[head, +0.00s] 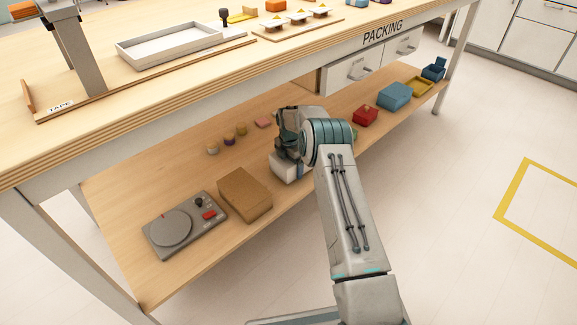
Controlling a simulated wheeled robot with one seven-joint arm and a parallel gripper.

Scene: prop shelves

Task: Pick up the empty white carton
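A white box (283,168), which looks like the white carton, sits on the lower shelf right of a brown box, partly hidden behind my wrist. Its top and inside cannot be seen. My gripper (287,150) is over this white box, at its far side in the picture. The fingers are dark and small, and my wrist hides part of them. I cannot tell whether they touch the box or how far apart they are.
The brown box (244,194) and a grey turntable-like device (185,226) stand to the left on the shelf. Small spools (228,138) lie behind. Red (365,115) and blue (395,95) boxes stand to the right. The bench top (150,90) overhangs the shelf.

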